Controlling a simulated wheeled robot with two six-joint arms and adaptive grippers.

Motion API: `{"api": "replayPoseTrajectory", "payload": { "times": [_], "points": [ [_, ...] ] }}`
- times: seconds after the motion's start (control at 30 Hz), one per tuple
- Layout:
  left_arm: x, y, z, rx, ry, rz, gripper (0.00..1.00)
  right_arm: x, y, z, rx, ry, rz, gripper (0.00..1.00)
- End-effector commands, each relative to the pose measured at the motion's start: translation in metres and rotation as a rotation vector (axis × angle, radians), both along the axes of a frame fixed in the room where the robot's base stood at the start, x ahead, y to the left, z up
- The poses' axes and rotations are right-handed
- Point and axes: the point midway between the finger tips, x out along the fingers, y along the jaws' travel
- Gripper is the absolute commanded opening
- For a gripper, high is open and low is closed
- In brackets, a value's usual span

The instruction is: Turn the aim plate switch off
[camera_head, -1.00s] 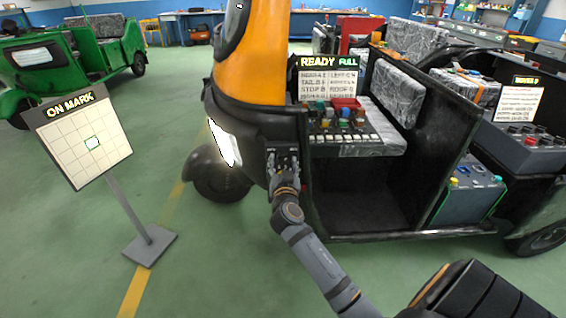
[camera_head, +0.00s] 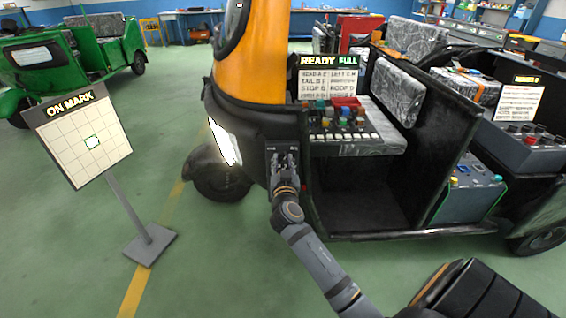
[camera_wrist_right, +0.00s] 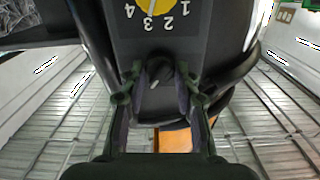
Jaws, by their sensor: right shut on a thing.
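The aim plate (camera_head: 80,140) is a white gridded board on a grey stand at the left in the head view. Its top reads ON MARK, and one cell near its middle is outlined green. A dark panel (camera_head: 272,158) sits on the rickshaw's front, beside the headlight. My right gripper (camera_head: 286,172) reaches up to this panel. In the wrist view it is shut on a dark knob (camera_wrist_right: 158,72) with a pale pointer line, one finger on each side. A yellow dial (camera_wrist_right: 155,10) with upside-down numbers is above the knob. My left gripper is out of view.
The orange and black rickshaw (camera_head: 250,60) fills the middle, its headlight (camera_head: 224,143) bright. A switch console (camera_head: 345,135) with a READY FULL sign (camera_head: 329,75) stands in its open cab. A green rickshaw (camera_head: 75,55) stands at the back left. Green floor is free around the stand.

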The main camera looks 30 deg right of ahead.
Motion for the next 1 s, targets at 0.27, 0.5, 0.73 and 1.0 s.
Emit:
{"api": "replayPoseTrajectory", "payload": {
  "times": [0.27,0.5,0.73,1.0],
  "points": [
    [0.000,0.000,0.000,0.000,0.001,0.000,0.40,0.000,0.000,0.000,-0.204,0.126,0.000,0.00],
    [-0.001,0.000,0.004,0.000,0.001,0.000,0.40,0.000,0.000,0.000,-0.398,0.246,0.000,0.00],
    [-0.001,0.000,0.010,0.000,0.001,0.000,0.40,0.000,0.000,0.001,-0.587,0.362,0.000,0.00],
    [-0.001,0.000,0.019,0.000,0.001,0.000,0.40,0.000,0.001,0.001,-0.805,0.494,0.001,0.00]
  ]
}}
